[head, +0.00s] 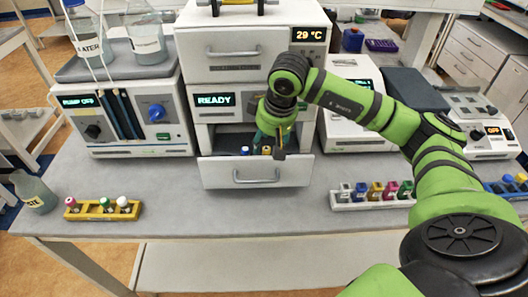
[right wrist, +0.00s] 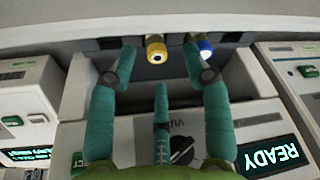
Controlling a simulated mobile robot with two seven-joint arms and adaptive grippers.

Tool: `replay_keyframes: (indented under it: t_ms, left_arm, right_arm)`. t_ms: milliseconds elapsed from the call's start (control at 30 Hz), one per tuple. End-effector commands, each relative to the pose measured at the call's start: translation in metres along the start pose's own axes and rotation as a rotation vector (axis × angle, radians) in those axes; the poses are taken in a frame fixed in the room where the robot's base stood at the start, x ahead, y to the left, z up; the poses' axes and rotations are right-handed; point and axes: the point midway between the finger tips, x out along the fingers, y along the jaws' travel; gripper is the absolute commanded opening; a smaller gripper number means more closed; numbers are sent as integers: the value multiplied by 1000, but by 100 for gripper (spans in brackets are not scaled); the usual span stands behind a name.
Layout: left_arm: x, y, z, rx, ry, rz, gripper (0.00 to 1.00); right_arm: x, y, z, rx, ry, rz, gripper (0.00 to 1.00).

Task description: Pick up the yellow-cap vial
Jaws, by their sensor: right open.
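The yellow-cap vial (right wrist: 157,48) stands in the open drawer (head: 254,174) under the READY display; in the head view its cap (head: 266,150) shows just beside my fingers. A blue-cap vial (right wrist: 205,48) stands next to it. My right gripper (head: 275,140) reaches down into the drawer from above. In the right wrist view its teal fingers (right wrist: 160,62) are spread and empty, with the yellow cap beyond and between the two outer tips. The vial's lower body is hidden. My left gripper is not in view.
The drawer's front wall and the cabinet above bound the space tightly. A yellow rack (head: 104,214) with several vials is on the left of the bench, and a white rack (head: 372,202) with colored vials is on the right. The front bench between them is clear.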

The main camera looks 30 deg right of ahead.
Motion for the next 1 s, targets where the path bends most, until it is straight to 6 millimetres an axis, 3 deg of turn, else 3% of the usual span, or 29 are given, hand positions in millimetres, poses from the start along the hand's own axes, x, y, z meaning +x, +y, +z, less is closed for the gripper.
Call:
replay_keyframes:
  t_ms: [200, 467, 500, 600, 633, 1000]
  left_arm:
    - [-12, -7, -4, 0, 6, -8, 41]
    - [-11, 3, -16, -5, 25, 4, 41]
    - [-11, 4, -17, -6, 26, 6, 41]
    - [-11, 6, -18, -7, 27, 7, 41]
    - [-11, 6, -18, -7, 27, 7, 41]
    - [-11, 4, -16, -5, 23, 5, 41]
  right_arm:
    - [28, 0, 0, 2, -3, -1, 50]
    - [33, 0, 0, 2, 1, 0, 50]
    - [33, 0, 0, 2, 1, 0, 46]
    - [33, 0, 0, 2, 1, 0, 12]
    - [33, 0, 0, 2, 1, 0, 6]
    - [33, 0, 0, 2, 1, 0, 6]
